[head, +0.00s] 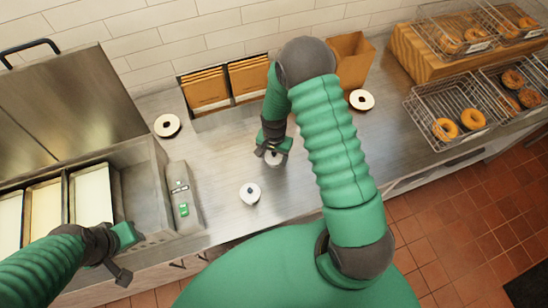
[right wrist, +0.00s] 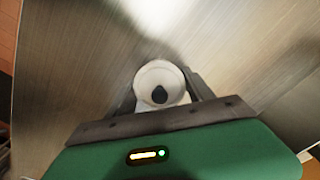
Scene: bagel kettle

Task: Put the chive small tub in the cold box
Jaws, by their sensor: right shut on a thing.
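A small white tub (head: 274,157) with a dark mark on its top stands upright at the middle of the steel counter. My right gripper (head: 271,152) is shut on it, and the right wrist view shows the tub (right wrist: 161,86) between the two fingers. A second small white tub (head: 250,194) with a dark bluish mark stands nearer the front edge. I cannot read which one is chive. The open steel box (head: 150,190) at the left, with a raised lid (head: 70,110), looks like the cold box.
White trays (head: 90,195) fill the box's left part; its right part looks empty. A grey device (head: 183,198) stands beside it. Paper bags (head: 205,88), a brown container (head: 350,60) and bagel baskets (head: 445,110) stand behind and right.

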